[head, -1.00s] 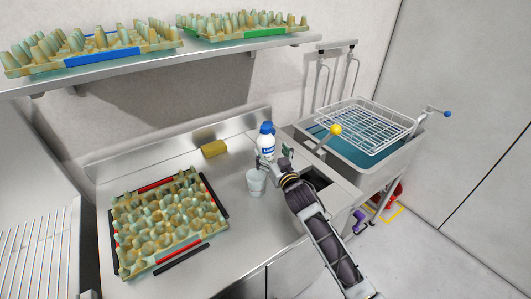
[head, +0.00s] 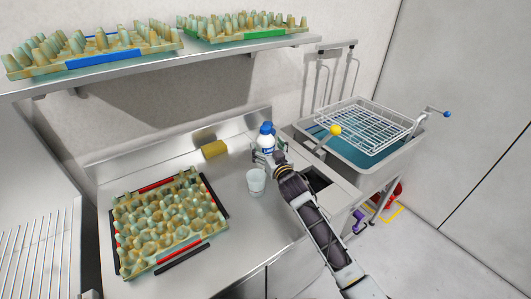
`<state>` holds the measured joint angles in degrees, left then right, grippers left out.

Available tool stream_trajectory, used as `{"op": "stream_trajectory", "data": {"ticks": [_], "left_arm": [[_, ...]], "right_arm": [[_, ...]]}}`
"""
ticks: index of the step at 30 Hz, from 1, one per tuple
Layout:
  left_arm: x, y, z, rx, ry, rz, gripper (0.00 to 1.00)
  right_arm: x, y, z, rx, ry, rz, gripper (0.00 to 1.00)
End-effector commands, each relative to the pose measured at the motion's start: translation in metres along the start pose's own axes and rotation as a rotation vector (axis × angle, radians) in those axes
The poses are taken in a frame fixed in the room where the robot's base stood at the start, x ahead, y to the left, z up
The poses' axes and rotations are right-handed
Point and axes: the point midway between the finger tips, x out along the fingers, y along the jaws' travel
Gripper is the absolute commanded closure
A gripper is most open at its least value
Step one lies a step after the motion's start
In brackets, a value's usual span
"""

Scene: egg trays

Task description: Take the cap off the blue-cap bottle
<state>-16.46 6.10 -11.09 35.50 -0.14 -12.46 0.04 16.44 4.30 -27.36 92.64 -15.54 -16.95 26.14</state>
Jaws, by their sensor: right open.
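The blue-cap bottle (head: 265,141) stands upright at the back of the steel counter, white with a blue label band. Its blue cap (head: 265,128) is on top. Another blue cap shows just behind it, mostly hidden. My right gripper (head: 266,158) is open at the bottle, with its fingers low beside the body, below the cap. Whether the fingers touch the bottle cannot be told at this size. My left gripper is not in view.
A translucent cup (head: 256,183) stands just in front of the bottle. A yellow sponge-like block (head: 214,149) lies to the left. An egg tray (head: 168,223) fills the counter's left part. A sink (head: 343,152) with a wire rack (head: 368,125) is at the right.

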Motion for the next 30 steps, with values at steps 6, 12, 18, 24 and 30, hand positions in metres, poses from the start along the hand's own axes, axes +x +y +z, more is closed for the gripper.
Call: {"op": "stream_trajectory", "data": {"ticks": [6, 12, 18, 24, 30], "left_arm": [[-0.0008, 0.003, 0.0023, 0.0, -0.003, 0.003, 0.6], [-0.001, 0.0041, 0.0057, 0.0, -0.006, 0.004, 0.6], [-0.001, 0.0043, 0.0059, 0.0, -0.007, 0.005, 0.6], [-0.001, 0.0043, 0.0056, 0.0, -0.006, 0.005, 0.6], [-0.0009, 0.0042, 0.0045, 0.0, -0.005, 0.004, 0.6]], "right_arm": [[0.0115, 0.0002, 0.0001, -0.001, 0.0, 0.0, 0.14], [0.0125, 0.0, 0.0001, -0.001, 0.0, 0.0, 0.14], [0.0124, 0.0, 0.0002, 0.0, 0.0, 0.0, 0.14], [0.0123, 0.0, 0.0002, 0.0, 0.0, 0.0, 0.26], [0.0123, 0.0, 0.0002, 0.0, 0.0, 0.0, 0.51]]}}
